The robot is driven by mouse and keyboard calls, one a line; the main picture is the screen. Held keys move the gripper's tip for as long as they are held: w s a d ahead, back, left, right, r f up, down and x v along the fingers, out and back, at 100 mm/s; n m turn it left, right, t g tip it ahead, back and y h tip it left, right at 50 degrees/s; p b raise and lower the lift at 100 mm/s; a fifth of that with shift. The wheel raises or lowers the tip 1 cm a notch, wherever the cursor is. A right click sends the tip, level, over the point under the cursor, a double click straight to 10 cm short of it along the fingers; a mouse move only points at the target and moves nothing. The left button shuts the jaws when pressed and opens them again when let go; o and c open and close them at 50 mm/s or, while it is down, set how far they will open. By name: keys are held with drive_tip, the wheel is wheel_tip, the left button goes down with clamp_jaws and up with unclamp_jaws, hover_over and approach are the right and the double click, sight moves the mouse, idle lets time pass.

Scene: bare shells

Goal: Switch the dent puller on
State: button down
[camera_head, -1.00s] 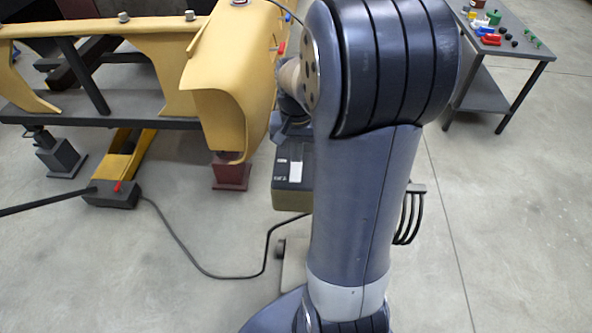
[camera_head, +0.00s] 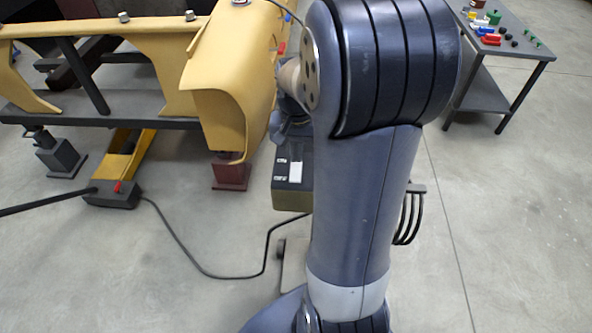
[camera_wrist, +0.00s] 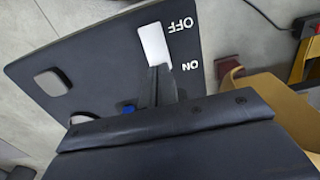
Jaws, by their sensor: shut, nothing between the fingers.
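The dent puller (camera_head: 293,201) is a box on a cart, partly hidden behind my arm in the head view. Its dark top panel (camera_wrist: 95,65) fills much of the wrist view. A white rocker switch (camera_wrist: 153,45) sits on it, with OFF printed beside its far end and ON beside its near end. The switch also shows in the head view (camera_head: 296,172). My gripper (camera_wrist: 161,70) is shut and empty, its fingertips over the ON end, hiding it. I cannot tell whether they touch it or which way the rocker is tilted.
A yellow car body part (camera_head: 222,85) on stands is left of the dent puller. A cable (camera_head: 215,276) runs over the floor. A grey table (camera_head: 512,45) with small coloured parts stands at the back right.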

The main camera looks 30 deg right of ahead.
sight(296, 165)
drive_tip(key=shift+f+b, duration=0.7)
drive_tip(key=shift+f, duration=0.25)
idle(0.7)
wheel_tip(296, 165, up, 7)
drive_tip(key=p, duration=0.6)
drive_tip(key=shift+r, duration=0.1)
drive_tip(key=shift+f, duration=0.25)
wheel_tip(296, 165, down, 7)
drive_tip(key=b, duration=0.6)
drive_tip(key=shift+r, duration=0.2)
drive_tip(key=shift+r, duration=0.1)
